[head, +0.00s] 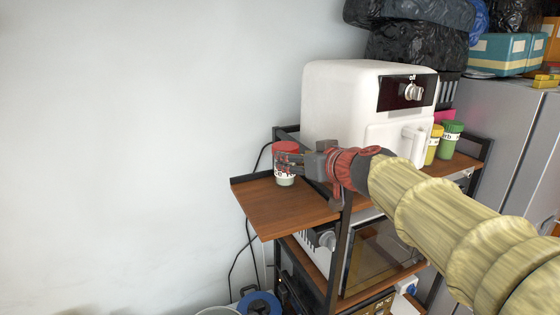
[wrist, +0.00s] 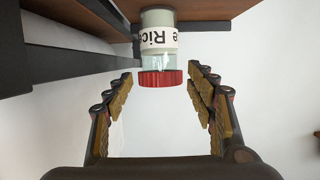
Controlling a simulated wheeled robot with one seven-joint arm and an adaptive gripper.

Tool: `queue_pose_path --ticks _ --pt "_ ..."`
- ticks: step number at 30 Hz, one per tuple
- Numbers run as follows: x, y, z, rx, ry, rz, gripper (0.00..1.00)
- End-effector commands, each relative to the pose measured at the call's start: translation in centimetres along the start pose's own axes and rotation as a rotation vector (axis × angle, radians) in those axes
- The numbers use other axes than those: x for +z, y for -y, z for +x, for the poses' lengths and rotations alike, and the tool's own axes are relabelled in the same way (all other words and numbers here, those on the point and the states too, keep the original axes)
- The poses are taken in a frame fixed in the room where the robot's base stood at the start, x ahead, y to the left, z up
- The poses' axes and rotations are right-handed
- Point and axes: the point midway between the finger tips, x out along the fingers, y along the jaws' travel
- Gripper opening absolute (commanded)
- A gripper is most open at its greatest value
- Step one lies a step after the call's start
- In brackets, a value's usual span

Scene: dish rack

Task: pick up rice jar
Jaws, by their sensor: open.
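The rice jar (head: 285,181) has a red lid, clear upper body and a white label, and stands upright on a brown wooden shelf (head: 275,208). In the wrist view the jar (wrist: 158,48) appears upside down, with "Rice" readable on its label and its red lid lying between the fingers. My gripper (head: 290,163) is at the jar from the right in the head view. In the wrist view my gripper (wrist: 160,95) is open, with its two padded fingers on either side of the lid and gaps on both sides.
A white appliance (head: 345,105) stands just behind and right of the jar. A dark rack post (head: 338,255) rises near the shelf. The left end of the shelf is bare.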

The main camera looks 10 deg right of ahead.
Motion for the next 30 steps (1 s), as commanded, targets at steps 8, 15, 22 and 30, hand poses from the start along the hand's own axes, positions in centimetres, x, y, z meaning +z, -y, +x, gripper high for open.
queue_pose_path --ticks 8,15,22,30 --pt "0.0 0.0 2.8 -0.001 0.002 0.001 0.56" --pt "0.0 0.0 6.2 -0.001 0.003 0.001 0.56" --pt "0.0 0.0 7.4 0.000 0.000 0.000 0.56" --pt "0.0 0.0 7.4 0.000 0.001 0.000 0.50"
